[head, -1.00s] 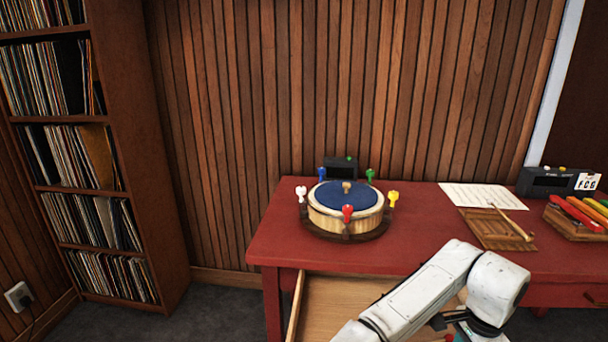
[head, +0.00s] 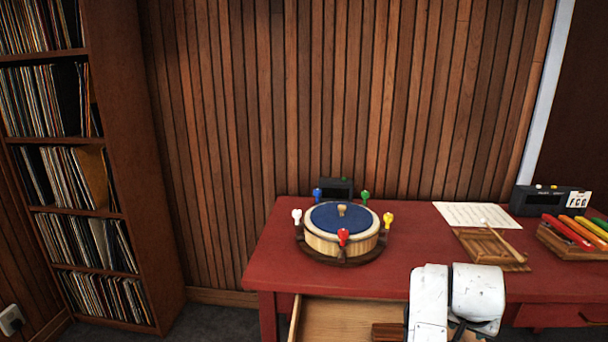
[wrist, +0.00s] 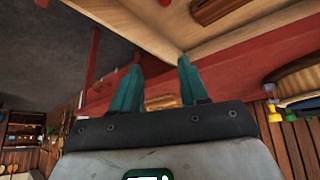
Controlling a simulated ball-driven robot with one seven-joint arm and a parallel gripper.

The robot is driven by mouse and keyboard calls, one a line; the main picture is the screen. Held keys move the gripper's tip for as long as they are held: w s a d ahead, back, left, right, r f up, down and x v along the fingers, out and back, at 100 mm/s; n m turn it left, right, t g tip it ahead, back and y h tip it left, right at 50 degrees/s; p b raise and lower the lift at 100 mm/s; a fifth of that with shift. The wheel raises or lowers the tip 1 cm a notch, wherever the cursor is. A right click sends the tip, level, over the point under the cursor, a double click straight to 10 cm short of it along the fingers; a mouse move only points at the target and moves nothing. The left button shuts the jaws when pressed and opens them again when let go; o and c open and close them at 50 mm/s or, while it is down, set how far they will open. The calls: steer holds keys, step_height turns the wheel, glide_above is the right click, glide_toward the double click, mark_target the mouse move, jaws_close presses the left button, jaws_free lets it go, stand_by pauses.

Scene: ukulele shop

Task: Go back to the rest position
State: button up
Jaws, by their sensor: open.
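My gripper (wrist: 157,85) shows in the wrist view with its two teal fingers apart and nothing between them. In the head view the gripper itself is hidden; only my white arm shows, in front of the red table (head: 400,266) at the lower right. The open drawer (head: 340,322) of the table lies to the left of my arm, and a brown wooden block (head: 387,332) is in it. That drawer (wrist: 235,38) is also close to the gripper in the wrist view.
A round drum (head: 340,240) with coloured pegs stands on the table's left part. A slatted board with a mallet (head: 490,250), a paper sheet (head: 483,215), a dark box (head: 540,200) and a tray of coloured bars (head: 575,243) stand right. A record shelf (head: 125,150) is at far left.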

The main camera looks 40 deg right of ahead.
steer(key=w+a+f+n+t+y+p, duration=0.1)
steer(key=w+a+f+n, duration=0.1)
steer(key=a+n, duration=0.3)
steer(key=w+a+f+n+t+p, duration=0.1)
steer(key=w+a+f+n, duration=0.1)
steer(key=a+n, duration=0.3)
steer(key=s+a+f+n+y+p, duration=0.1)
steer(key=s+a+f+n+y, duration=0.1)
steer(key=a, duration=0.8)
steer(key=s+a+f+n+g+y+p, duration=0.1)
steer(key=s+a+f+n+y, duration=0.2)
steer(key=a, duration=0.7)
step_height(320, 180, down, 3)
steer(key=shift+s+a+f+n+g, duration=0.2)
steer(key=shift+s+a+n+g, duration=0.15)
steer(key=shift+s, duration=0.75)
